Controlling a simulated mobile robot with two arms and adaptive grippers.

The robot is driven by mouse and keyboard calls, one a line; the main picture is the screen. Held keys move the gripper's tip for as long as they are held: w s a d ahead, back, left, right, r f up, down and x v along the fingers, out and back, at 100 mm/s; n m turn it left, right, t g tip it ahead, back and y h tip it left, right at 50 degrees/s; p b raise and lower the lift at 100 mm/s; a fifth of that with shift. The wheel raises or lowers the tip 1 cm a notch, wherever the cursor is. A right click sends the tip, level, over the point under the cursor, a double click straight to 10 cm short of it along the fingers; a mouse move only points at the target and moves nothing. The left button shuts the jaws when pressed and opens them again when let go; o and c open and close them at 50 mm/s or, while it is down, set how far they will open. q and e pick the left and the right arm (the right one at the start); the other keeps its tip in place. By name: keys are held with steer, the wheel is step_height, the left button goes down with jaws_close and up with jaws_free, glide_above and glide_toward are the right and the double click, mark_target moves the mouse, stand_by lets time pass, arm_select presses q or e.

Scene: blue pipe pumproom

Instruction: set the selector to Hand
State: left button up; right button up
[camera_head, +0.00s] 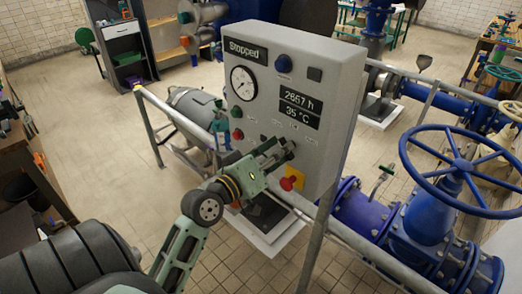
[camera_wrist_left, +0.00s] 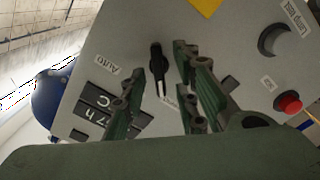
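The selector (camera_wrist_left: 158,68) is a black lever knob on the grey control panel (camera_head: 343,90). In the left wrist view, its pointer lies along the picture's vertical. A label reading Auto (camera_wrist_left: 120,68) is left of it; another label below it is partly hidden and unreadable. My left gripper (camera_head: 280,152) is at the panel's lower front and hides the selector in the head view. Its two fingers are apart, one each side of the selector in the wrist view, with gaps showing; I cannot tell how deep the knob sits between them. My right gripper is not in view.
A red stop button (camera_head: 287,183) on a yellow plate sits just below the gripper. A red button (camera_wrist_left: 290,103) and a lamp test button (camera_wrist_left: 275,40) are nearby on the panel. A rail (camera_head: 318,236) passes below, and a blue valve wheel (camera_head: 460,165) stands right.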

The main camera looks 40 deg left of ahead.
arm_select(q)
steer(key=s+a, duration=0.1)
steer(key=s, duration=0.9)
steer(key=shift+s, duration=0.2)
steer(key=s+a+f+m+g+y+b, duration=0.1)
steer(key=s+f+g+b, duration=0.2)
steer(key=f, duration=1.9)
steer(key=s+a+f+g+y+b, duration=0.1)
steer(key=f+g+b, duration=0.3)
steer(key=f, duration=1.8)
steer(key=s+d+f+m+g+b, duration=0.2)
steer(key=s+d+f+m+g, duration=0.1)
steer(key=s+f, duration=0.6)
steer(key=s+d+f+m+g+b, duration=0.1)
steer(key=s+d+f+m+g, duration=0.2)
steer(key=s+f, duration=0.7)
steer(key=s+d+f+m+g+b, duration=0.2)
steer(key=s+d+f, duration=0.4)
steer(key=s+f, duration=0.4)
step_height(320, 180, down, 5)
steer(key=shift+s+d+f+m+g+h+b, duration=0.15)
steer(key=shift+d+m+g+h+b, duration=0.2)
steer(key=shift+m+g, duration=0.45)
